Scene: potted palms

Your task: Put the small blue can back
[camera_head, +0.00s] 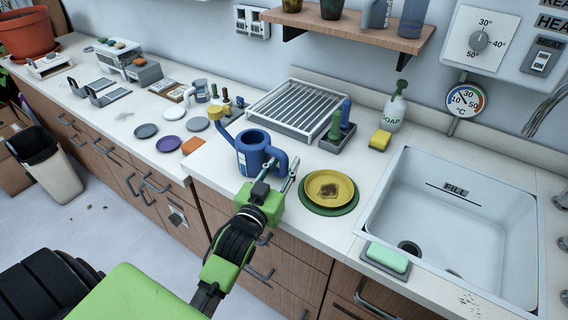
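The small blue can (250,153) is a watering can with a long spout that ends in a yellow rose. It stands upright on the counter, spout to the left and handle to the right. My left gripper (281,168) is at the handle, its green body low in front of the can. Its two fingers are spread apart, near the handle; whether they touch it is not clear. The fingers partly cover the handle. My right gripper is not in view.
A yellow dish on a green saucer (317,208) sits close right of the gripper. A slatted rack (298,107) and a holder with green and blue tools (338,140) stand behind. The sink (455,215) is at right. Small saucers (171,143) lie left; a shelf (350,29) holds pots.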

